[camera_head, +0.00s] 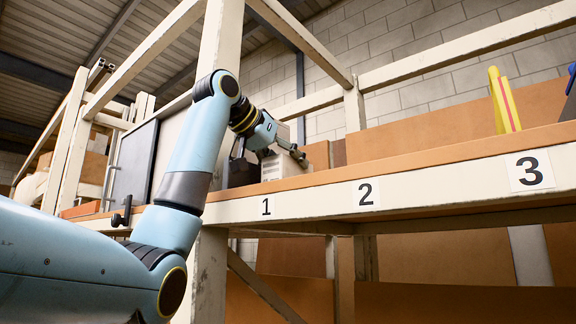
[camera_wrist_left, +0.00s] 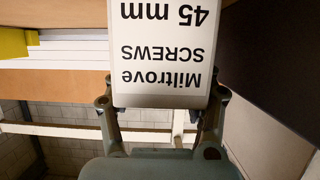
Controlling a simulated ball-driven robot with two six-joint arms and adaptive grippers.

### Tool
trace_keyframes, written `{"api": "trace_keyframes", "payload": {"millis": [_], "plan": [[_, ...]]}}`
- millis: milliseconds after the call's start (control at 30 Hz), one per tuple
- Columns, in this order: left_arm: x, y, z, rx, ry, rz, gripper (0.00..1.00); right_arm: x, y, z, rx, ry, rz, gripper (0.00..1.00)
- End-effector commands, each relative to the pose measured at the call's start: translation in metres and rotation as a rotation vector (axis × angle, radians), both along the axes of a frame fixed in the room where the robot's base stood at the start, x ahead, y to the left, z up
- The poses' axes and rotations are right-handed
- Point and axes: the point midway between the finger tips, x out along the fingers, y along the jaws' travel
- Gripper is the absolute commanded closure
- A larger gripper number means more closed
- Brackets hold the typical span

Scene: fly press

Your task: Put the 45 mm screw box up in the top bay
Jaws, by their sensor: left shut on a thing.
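The 45 mm screw box (camera_wrist_left: 165,48) fills the upper middle of the left wrist view, its white label reading "Miltrove SCREWS 45 mm" upside down. My left gripper (camera_wrist_left: 163,102) is shut on it, one finger on each side. In the head view the pale box (camera_head: 277,168) shows under my left gripper (camera_head: 270,150), above label 1 (camera_head: 266,207) at the left part of the raised shelf (camera_head: 420,155). I cannot tell whether the box touches the shelf. My right gripper is not in view.
Labels 2 (camera_head: 366,193) and 3 (camera_head: 530,171) mark the shelf front further right. A yellow upright thing (camera_head: 505,100) stands above 3. A pale post (camera_head: 212,260) rises left of label 1. A dark panel (camera_wrist_left: 275,60) is close on the right in the wrist view. The shelf above label 2 looks clear.

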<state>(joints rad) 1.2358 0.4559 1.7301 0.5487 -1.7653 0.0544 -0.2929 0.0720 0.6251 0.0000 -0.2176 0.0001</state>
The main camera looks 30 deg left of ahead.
Motion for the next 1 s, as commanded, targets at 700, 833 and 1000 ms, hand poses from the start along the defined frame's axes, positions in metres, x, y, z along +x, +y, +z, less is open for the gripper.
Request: {"api": "trace_keyframes", "payload": {"millis": [700,833,1000], "plan": [[-0.019,0.003,0.009,0.001,-0.007,0.003,0.21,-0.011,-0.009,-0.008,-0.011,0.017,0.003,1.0],[-0.047,0.005,0.019,0.001,-0.007,0.002,0.21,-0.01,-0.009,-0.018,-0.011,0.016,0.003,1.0],[-0.083,0.008,0.034,0.002,-0.005,0.002,0.21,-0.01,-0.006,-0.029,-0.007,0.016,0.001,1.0]]}}
